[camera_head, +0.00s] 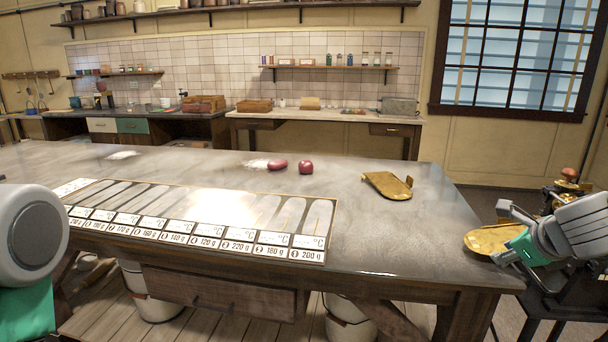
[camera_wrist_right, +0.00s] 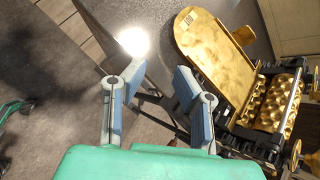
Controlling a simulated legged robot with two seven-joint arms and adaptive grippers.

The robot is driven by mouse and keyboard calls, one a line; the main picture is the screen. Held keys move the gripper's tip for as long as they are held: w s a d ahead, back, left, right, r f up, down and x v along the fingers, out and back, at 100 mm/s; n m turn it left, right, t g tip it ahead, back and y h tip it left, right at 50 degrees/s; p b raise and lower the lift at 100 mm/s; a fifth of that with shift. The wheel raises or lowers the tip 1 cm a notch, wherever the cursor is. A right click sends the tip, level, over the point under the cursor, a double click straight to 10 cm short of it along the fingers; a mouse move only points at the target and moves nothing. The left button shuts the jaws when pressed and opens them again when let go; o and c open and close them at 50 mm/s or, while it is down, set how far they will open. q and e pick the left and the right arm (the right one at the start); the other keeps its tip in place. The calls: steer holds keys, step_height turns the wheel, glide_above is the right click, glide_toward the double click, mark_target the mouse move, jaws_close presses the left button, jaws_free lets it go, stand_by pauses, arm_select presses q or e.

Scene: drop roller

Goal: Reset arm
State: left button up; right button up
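My right gripper (camera_head: 507,232) is at the right side of the head view, just off the table's right edge, by the drop roller (camera_head: 568,190). In the right wrist view its two blue-grey fingers (camera_wrist_right: 158,72) are apart with nothing between them. The roller's brass tray (camera_wrist_right: 215,62) and grooved brass rollers (camera_wrist_right: 278,100) lie beyond and right of the fingers. The brass tray also shows in the head view (camera_head: 484,240), partly hidden by the gripper. Of my left arm only a white and green link shows at the left edge; its gripper is out of frame.
The large grey table (camera_head: 400,235) carries a labelled board (camera_head: 190,215), two dark red lumps (camera_head: 277,165) (camera_head: 306,167), white powder and a loose brass tray (camera_head: 388,185). Its front right part is clear. A counter (camera_head: 330,118) stands along the back wall.

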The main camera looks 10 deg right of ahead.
steer(key=s+a+f+n+g+b, duration=0.1)
steer(key=s+a+f+n, duration=0.2)
steer(key=s+f+n, duration=0.4)
steer(key=s+a+f+n+g+b, duration=0.1)
steer(key=s+a+f+n+g, duration=0.1)
steer(key=a+f+n, duration=0.5)
steer(key=s+f+n+g+b, duration=0.1)
steer(key=s+f+n, duration=0.4)
steer(key=f, duration=0.5)
steer(key=s+a+f+n+g, duration=0.1)
steer(key=s+a+f+n, duration=0.1)
steer(key=s, duration=0.4)
steer(key=s+a+f+n+g+y, duration=0.1)
steer(key=s+a+f+n, duration=0.2)
steer(key=s+f+n, duration=0.2)
steer(key=s+a+f+n+g, duration=0.2)
steer(key=s+f+n, duration=0.1)
steer(key=s+n, duration=0.3)
steer(key=shift+s+a+f+y+b, duration=0.3)
steer(key=shift+s+a+y+b, duration=0.05)
steer(key=shift+s+y+b, duration=0.1)
steer(key=shift+w+a, duration=0.15)
steer(key=shift+a, duration=0.15)
steer(key=shift+d, duration=0.2)
